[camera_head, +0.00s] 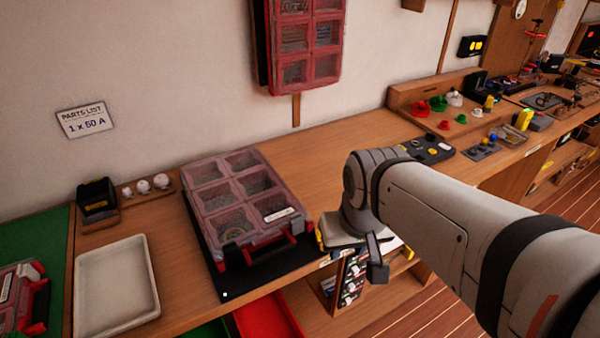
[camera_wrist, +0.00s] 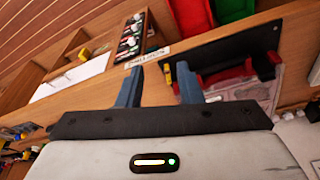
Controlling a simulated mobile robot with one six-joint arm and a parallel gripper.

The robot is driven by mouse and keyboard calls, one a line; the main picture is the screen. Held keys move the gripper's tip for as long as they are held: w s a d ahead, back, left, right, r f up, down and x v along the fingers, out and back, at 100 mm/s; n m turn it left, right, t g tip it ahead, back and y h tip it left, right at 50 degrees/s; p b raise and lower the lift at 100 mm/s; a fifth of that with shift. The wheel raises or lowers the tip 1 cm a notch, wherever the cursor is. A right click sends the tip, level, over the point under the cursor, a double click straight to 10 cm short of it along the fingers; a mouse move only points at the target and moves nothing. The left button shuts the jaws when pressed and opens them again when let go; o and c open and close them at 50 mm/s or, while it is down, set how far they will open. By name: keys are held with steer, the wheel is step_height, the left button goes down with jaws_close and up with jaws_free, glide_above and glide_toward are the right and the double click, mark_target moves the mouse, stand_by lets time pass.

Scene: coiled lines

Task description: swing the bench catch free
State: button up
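A clear-lidded parts case (camera_head: 238,190) with a red base lies closed on a black mat (camera_head: 262,284) on the bench. Its front edge has a red handle and red catches, one catch (camera_head: 297,224) being at the right end. In the wrist view the case's red front parts (camera_wrist: 224,73) show just right of my fingers. My gripper (camera_head: 375,262) is right of the case's front right corner, apart from it. In the wrist view my gripper (camera_wrist: 158,82) is open, with nothing between its two blue-grey fingers. Catch details are too small to tell.
An empty white tray (camera_head: 116,288) is left of the case. A similar case (camera_head: 308,40) hangs on the wall, and another (camera_head: 20,300) stands at far left. A red bin (camera_head: 268,315) is below the bench edge. Coloured knobs (camera_head: 438,104) stand at the back right.

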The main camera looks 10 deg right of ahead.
steer(key=shift+s+a, duration=0.1)
steer(key=shift+a, duration=0.05)
steer(key=n+g+p, duration=0.1)
steer(key=g, duration=0.2)
glide_above(319, 240)
step_height(319, 240, down, 6)
steer(key=shift+f, duration=0.35)
step_height(319, 240, down, 8)
steer(key=shift+r+p, duration=0.25)
steer(key=shift+p, duration=0.05)
steer(key=shift+c, duration=0.4)
jaws_close()
